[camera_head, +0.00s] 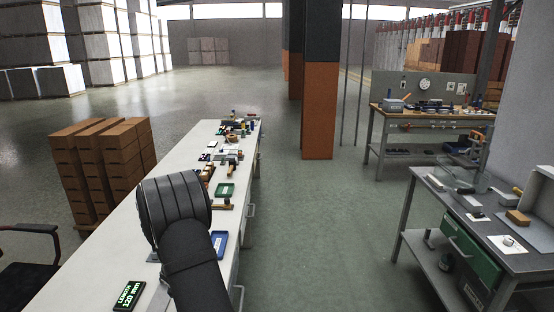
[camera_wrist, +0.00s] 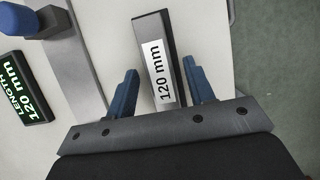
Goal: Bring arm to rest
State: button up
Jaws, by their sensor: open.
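My gripper (camera_wrist: 161,72) shows in the wrist view with its two blue fingers apart. A dark block with a white label reading "120 mm" (camera_wrist: 160,72) lies between and beyond the fingers. A gap shows on the left side; I cannot tell whether the right finger touches it. In the camera_head view my dark arm (camera_head: 180,225) reaches over the white bench (camera_head: 85,275), and my gripper is hidden behind it.
A display reading "LENGTH 120 mm" (camera_head: 129,296) lies on the bench, left of my arm. A blue tray (camera_head: 219,243) and a green tray (camera_head: 225,190) lie right of and beyond my arm.

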jog(key=v, duration=1.2)
jog(key=x, duration=1.2)
jog(key=shift+f, duration=0.3)
jog(key=r, duration=0.5)
jog(key=shift+d+r, duration=0.1)
jog(key=shift+d, duration=0.2)
jog(key=d+r, duration=0.6)
jog(key=d, duration=0.4)
jog(key=a, duration=1.1)
jog(key=a+f, duration=0.2)
jog(key=a, duration=0.2)
jog(key=a+f, duration=0.3)
jog(key=a, duration=0.1)
jog(key=a+f, duration=0.2)
jog(key=a, duration=0.2)
jog(key=shift+s+a+f, duration=0.2)
jog(key=shift+s+a, duration=0.05)
jog(key=shift+f, duration=0.45)
